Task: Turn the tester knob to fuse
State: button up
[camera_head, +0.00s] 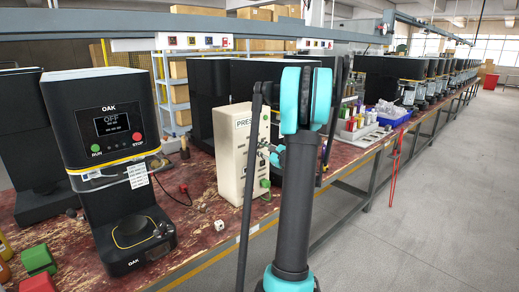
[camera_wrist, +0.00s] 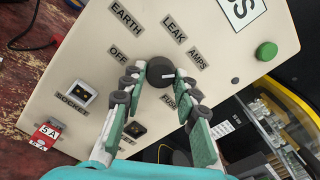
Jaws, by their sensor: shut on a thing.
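The tester is a cream box (camera_head: 232,160) on the bench in the head view, and its panel (camera_wrist: 85,75) fills much of the wrist view. Its round black knob (camera_wrist: 159,70) has labels OFF, EARTH, LEAK, AMPS and FUSE around it. The knob's white mark points right in the picture, between AMPS and FUSE. My gripper (camera_wrist: 162,82) is shut on the knob, with a finger on either side of it. The FUSE label (camera_wrist: 168,99) shows between the fingers. In the head view my arm hides part of the tester's front.
The panel has a green button (camera_wrist: 266,51), a socket (camera_wrist: 77,93) and a red 5A piece (camera_wrist: 46,133) near its lower edge. An OAK machine (camera_head: 103,115) stands left of the tester. A blue bin (camera_head: 393,116) lies behind. The aisle floor (camera_head: 440,210) at right is clear.

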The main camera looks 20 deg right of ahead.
jog(key=m, duration=0.4)
jog(key=shift+s+f+m, duration=0.1)
jog(key=shift+m, duration=0.2)
jog(key=m, duration=0.4)
jog(key=shift+m, duration=0.3)
jog(key=m, duration=0.4)
jog(key=shift+a+m, duration=0.1)
jog(key=shift+m, duration=2.3)
jog(key=o, duration=1.2)
jog(key=shift+c, duration=0.2)
jog(key=v, duration=1.2)
jog(key=shift+a, duration=0.15)
